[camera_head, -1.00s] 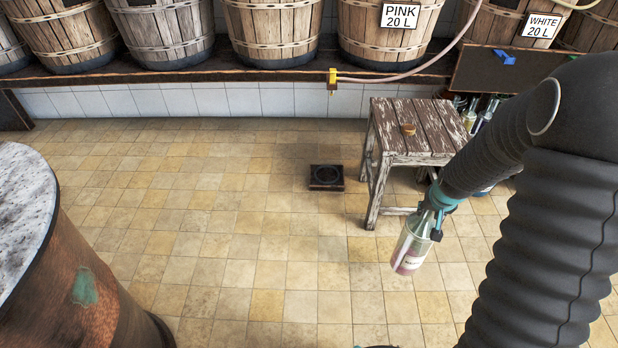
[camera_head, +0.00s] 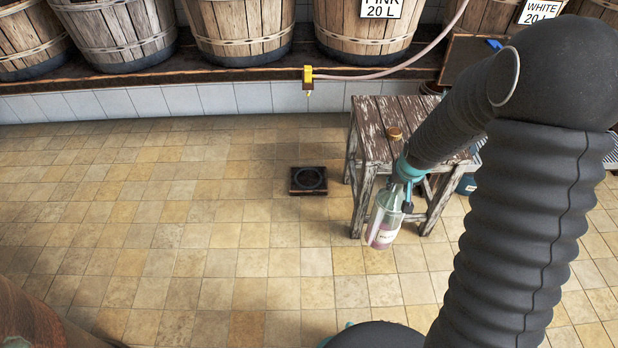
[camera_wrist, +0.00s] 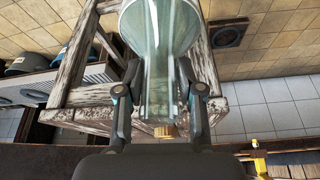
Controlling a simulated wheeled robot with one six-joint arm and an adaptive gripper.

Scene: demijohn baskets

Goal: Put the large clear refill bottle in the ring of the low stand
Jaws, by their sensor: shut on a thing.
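The large clear refill bottle (camera_head: 386,222) hangs nearly upright, slightly tilted, from my gripper (camera_head: 406,186). It is clear glass with a pale label and pinkish content low inside. In the wrist view my gripper (camera_wrist: 160,100) is shut on the neck of the bottle (camera_wrist: 172,30), with a finger on each side. The bottle is held in front of the wooden stool, apart from the stand. The low stand (camera_head: 308,180) is a small dark square block with a round ring on top. It sits on the floor left of the stool and also shows in the wrist view (camera_wrist: 229,36).
A worn wooden stool (camera_head: 384,125) stands right of the stand, with a cork (camera_head: 395,133) on top. Barrels (camera_head: 240,30) line a shelf at the back, with a yellow tap (camera_head: 308,76) and hose. The tiled floor (camera_head: 190,240) around the stand is clear.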

